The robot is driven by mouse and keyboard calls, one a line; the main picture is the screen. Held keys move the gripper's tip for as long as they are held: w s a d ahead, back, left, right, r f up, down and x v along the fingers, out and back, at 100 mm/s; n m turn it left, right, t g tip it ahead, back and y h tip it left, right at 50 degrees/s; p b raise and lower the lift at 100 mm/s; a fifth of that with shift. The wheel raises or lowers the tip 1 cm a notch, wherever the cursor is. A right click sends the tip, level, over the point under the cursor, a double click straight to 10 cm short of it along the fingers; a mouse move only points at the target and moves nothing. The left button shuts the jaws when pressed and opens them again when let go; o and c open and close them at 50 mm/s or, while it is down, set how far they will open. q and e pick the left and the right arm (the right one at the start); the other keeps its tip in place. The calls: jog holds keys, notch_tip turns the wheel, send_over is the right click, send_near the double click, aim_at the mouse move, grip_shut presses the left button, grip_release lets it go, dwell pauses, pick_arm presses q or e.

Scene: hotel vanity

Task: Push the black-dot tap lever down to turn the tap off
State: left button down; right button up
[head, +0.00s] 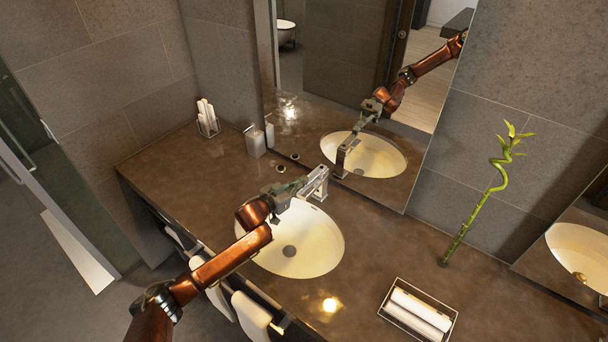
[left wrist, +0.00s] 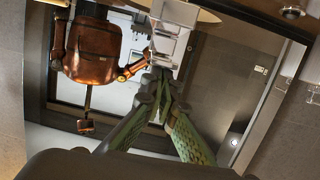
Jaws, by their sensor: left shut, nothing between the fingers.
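The tap (head: 318,183) is a square-edged chrome fixture at the back of the white basin (head: 318,232). Its lever is not clearly distinct, and no black dot is readable. My left gripper (head: 296,188) is over the basin's back edge, just left of the tap, its tip close to or touching it. In the left wrist view the green fingers of my left gripper (left wrist: 164,82) are together and empty, pointing at the pale block-shaped tap (left wrist: 170,42). I cannot tell whether they touch. My right gripper is not in view.
A mirror (head: 335,105) rises behind the basin and reflects my arm and the tap. A soap bottle (head: 255,141) and a holder with white rolls (head: 208,120) stand at the back left. A towel tray (head: 399,322) and a bamboo stem (head: 469,222) are at right.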

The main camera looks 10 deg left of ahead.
pick_arm(q)
jog(key=s+a+r+p, duration=0.2)
jog(key=s+a+r, duration=0.2)
jog(key=s+r, duration=0.2)
jog(key=s, duration=0.2)
jog(key=shift+s, duration=0.4)
